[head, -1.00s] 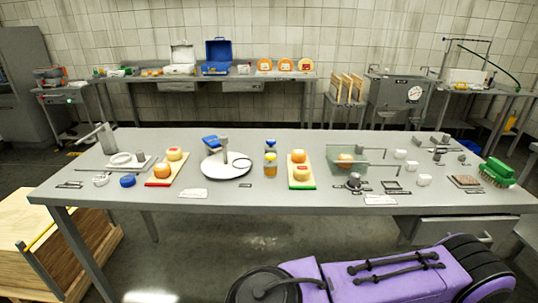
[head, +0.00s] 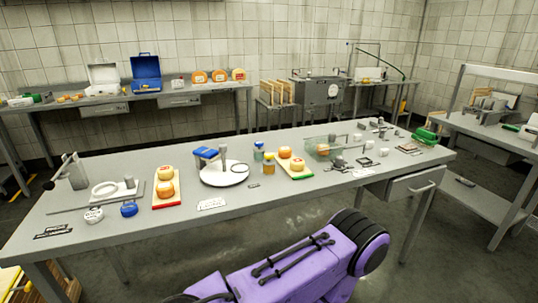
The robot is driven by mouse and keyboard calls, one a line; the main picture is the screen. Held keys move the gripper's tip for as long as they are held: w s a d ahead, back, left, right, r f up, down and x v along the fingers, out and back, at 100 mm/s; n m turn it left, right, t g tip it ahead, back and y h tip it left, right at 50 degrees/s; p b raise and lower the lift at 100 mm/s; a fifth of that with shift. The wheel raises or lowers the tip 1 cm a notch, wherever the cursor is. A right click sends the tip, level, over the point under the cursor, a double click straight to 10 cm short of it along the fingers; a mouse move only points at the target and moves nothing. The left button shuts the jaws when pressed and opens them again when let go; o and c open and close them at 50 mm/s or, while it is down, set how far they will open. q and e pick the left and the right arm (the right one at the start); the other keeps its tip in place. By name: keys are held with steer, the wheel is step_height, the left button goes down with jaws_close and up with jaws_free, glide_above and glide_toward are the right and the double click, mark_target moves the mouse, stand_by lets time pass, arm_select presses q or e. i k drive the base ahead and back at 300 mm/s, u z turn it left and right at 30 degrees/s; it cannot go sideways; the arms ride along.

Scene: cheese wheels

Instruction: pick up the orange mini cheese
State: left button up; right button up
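Small orange cheeses lie on two boards on the grey table. The red-edged board (head: 181,194), left of the middle, bears an orange cheese (head: 165,190) in front and a yellower one (head: 166,173) with a red mark behind it. The green-edged board (head: 303,174) bears an orange cheese (head: 285,152) at the back and another (head: 298,164) in front. One more orange round (head: 323,149) shows in a clear tray. I cannot tell which one the task means. Neither of my grippers is in view.
The back bench holds a blue case (head: 146,72). Another table (head: 490,148) stands at right.

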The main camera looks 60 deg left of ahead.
mark_target(284, 152)
steer(key=u, duration=1.6)
